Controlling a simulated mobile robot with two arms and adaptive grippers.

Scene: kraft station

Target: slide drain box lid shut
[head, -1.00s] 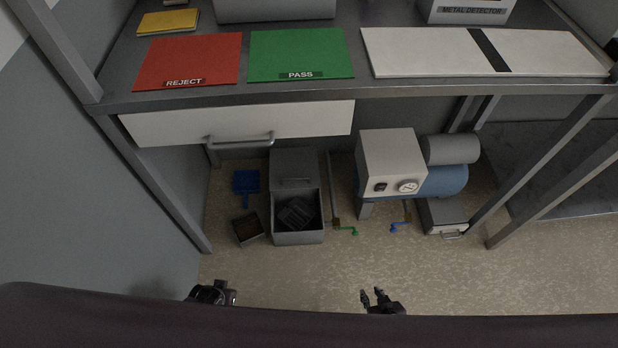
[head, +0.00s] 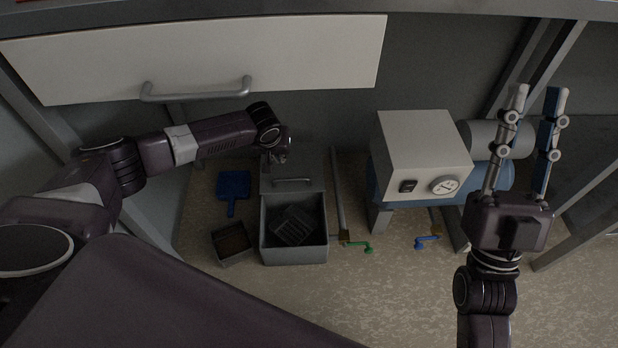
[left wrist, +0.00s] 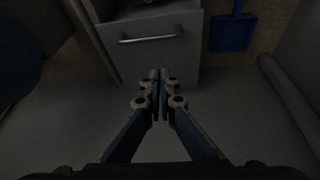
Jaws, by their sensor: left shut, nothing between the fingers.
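The grey drain box (head: 293,252) stands on the floor under the bench, its front part open with a dark slotted piece inside. Its grey lid (head: 299,168), with a bar handle (head: 293,181), lies slid to the back. My left gripper (head: 278,160) is shut and empty at the lid's back end, partly hidden by its wrist. In the left wrist view the shut fingertips (left wrist: 160,74) overlap the lid's lower edge in the picture; I cannot tell if they touch the lid (left wrist: 175,55). My right gripper (head: 537,92) is open and empty, raised at the right.
A small brown-lined bin (head: 232,243) and a blue dustpan (head: 233,185) are left of the box. A pipe with a green valve (head: 362,246) stands close on its right. A white machine (head: 420,150) and blue valve (head: 428,241) are further right. A drawer (head: 220,60) overhangs above.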

